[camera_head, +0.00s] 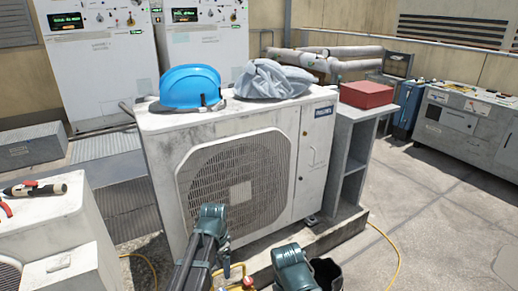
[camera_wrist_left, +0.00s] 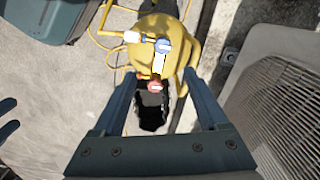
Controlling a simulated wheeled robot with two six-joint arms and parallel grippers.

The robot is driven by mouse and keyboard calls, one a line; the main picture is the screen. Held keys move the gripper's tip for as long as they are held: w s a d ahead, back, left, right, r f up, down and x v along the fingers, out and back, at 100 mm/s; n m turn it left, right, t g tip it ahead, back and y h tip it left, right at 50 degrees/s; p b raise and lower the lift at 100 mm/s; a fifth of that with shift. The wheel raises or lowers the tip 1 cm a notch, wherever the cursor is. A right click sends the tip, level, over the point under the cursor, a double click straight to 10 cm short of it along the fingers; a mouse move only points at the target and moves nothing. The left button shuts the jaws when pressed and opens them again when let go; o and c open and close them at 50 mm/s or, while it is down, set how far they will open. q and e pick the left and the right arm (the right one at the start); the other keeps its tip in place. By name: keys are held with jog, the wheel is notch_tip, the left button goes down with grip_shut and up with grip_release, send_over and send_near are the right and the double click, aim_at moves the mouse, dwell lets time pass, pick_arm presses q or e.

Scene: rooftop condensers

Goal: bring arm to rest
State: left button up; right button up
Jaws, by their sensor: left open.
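My left gripper (camera_wrist_left: 157,76) is open in the left wrist view, its two dark blue fingers apart with nothing held. It hangs above the ground, pointing down beside the condenser's grille. A yellow object (camera_wrist_left: 160,30) with a white and blue fitting and a red part lies below and beyond the fingertips. My left arm (camera_head: 205,240) stands in front of the condenser in the head view, and its jaws are not clear there. A teal part of mine (camera_head: 290,265) shows to its right. Two dark blue tips at the wrist view's left edge may be my right gripper, too cut off to judge.
A white condenser (camera_head: 155,165) carries a blue hard hat (camera_head: 190,86) and a grey cloth (camera_head: 270,79). A red box (camera_head: 367,94) sits on a grey shelf to the right. Tools lie on a white unit (camera_head: 50,225) at left. A yellow hose (camera_head: 390,250) crosses open floor at right.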

pick_arm(q)
jog(key=s+d+r+n+p, duration=0.1)
jog(key=s+d+r+p, duration=0.2)
jog(key=r+p, duration=0.4)
jog(key=s+d+r+n+p, duration=0.2)
jog(key=s+d+r+p, duration=0.2)
jog(key=s+r+p, duration=0.2)
jog(key=s+d+r+n+y+p, duration=0.1)
jog(key=s+d+r+p, duration=0.2)
jog(key=r+p, duration=0.6)
jog(key=shift+s+d+r+n, duration=0.15)
jog(key=shift+s+r+n, duration=0.15)
jog(key=shift+s+r, duration=0.55)
jog(key=shift+s+f, duration=0.15)
jog(key=shift+f, duration=0.05)
